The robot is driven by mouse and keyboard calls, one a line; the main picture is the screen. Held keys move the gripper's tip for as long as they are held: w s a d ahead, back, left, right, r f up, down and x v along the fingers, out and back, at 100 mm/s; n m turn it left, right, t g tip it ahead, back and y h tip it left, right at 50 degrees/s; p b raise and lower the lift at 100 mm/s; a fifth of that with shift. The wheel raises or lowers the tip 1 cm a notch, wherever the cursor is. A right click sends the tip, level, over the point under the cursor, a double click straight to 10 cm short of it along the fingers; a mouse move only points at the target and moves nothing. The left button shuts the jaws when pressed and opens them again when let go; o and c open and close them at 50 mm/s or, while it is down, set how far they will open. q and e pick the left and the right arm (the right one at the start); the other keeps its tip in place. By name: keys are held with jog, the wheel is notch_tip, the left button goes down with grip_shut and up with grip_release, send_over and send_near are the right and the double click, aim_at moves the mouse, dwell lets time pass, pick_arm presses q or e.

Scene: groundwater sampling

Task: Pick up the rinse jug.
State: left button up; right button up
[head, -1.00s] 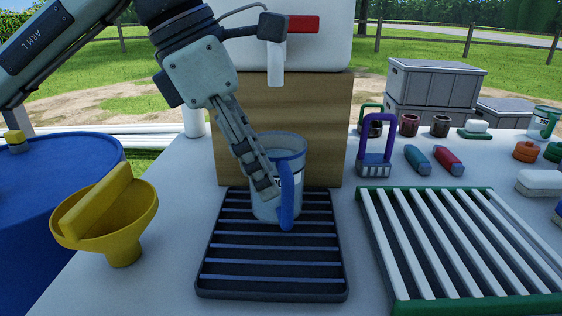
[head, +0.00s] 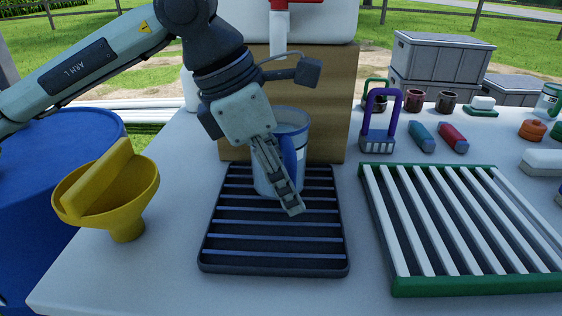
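A clear jug with a blue rim and blue handle (head: 293,118), which I take as the rinse jug, stands upright on the black slatted drip tray (head: 275,268) below a tap. My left gripper (head: 290,205) reaches down in front of the jug and covers much of its handle and lower front. The fingers overlap in this view, so I cannot tell whether they are open or closed on the handle. My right gripper is out of view.
A yellow funnel (head: 128,228) stands left of the tray, beside a blue drum (head: 50,180). A green-ended white rack (head: 440,285) lies to the right. Behind it are a purple-handled carrier (head: 378,140), small bottles and cups. A green-trimmed jug (head: 548,100) is far right.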

pick_arm(q)
grip_shut()
jog(key=shift+r, duration=0.1)
dwell(0.4)
